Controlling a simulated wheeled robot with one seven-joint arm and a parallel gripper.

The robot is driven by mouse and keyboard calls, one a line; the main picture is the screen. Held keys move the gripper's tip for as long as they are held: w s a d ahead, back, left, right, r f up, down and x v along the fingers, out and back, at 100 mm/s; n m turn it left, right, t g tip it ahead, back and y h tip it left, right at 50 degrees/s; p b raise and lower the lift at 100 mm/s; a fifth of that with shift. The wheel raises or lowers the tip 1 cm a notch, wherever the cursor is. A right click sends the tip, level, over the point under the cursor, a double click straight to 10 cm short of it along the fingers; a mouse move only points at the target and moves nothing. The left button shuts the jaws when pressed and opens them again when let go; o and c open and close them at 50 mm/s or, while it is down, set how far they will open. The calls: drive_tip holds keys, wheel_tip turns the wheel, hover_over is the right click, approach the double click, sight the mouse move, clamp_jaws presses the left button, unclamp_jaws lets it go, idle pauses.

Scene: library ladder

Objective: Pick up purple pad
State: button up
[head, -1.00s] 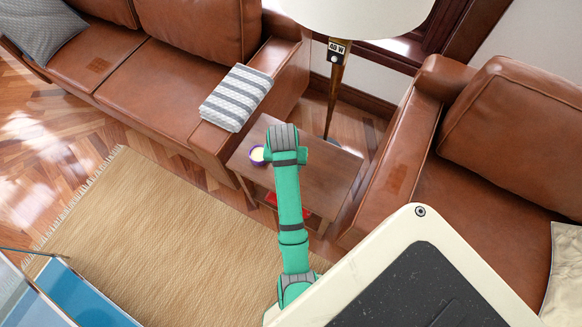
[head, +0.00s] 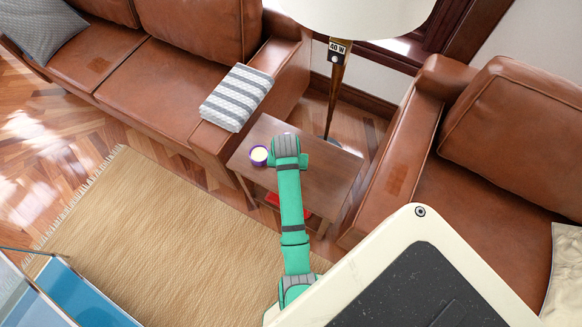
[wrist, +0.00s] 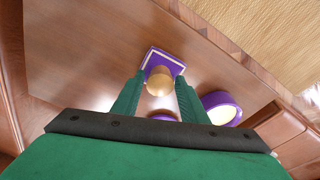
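In the wrist view, a purple square pad (wrist: 172,58) with a pale edge lies on the brown side table (wrist: 95,60), just beyond my fingertips. A tan ball-shaped knob (wrist: 158,82) overlaps its near edge and shows between my fingers. A small purple piece (wrist: 163,115) shows below the knob, partly hidden by my gripper. My gripper (wrist: 159,78) is open, with its green fingers apart on either side of the knob. I cannot tell how far the fingertips are above the table. In the head view, my gripper (head: 287,150) is over the table and hides the pad.
A round purple container (head: 258,156) with a cream top stands on the table, right of my fingers in the wrist view. A lamp (head: 337,75) stands behind the table. A brown sofa (head: 150,75) and armchair (head: 440,150) flank it. A red item (head: 305,210) is below the tabletop.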

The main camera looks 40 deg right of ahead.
drive_tip(key=shift+a, duration=0.2)
drive_tip(key=c, duration=0.4)
drive_tip(key=shift+w, duration=0.1)
drive_tip(key=shift+c, duration=0.2)
drive_tip(key=r, duration=0.9)
drive_tip(key=shift+w+r, duration=0.15)
drive_tip(key=shift+w, duration=0.05)
drive_tip(key=shift+r, duration=0.25)
drive_tip(key=shift+s+a+r, duration=0.1)
drive_tip(key=shift+a+r, duration=0.15)
drive_tip(key=o, duration=0.4)
drive_tip(key=shift+s+d, duration=0.2)
drive_tip(key=shift+d, duration=0.05)
drive_tip(key=shift+d+f, duration=0.1)
drive_tip(key=shift+f, duration=0.05)
drive_tip(key=shift+c, duration=1.1)
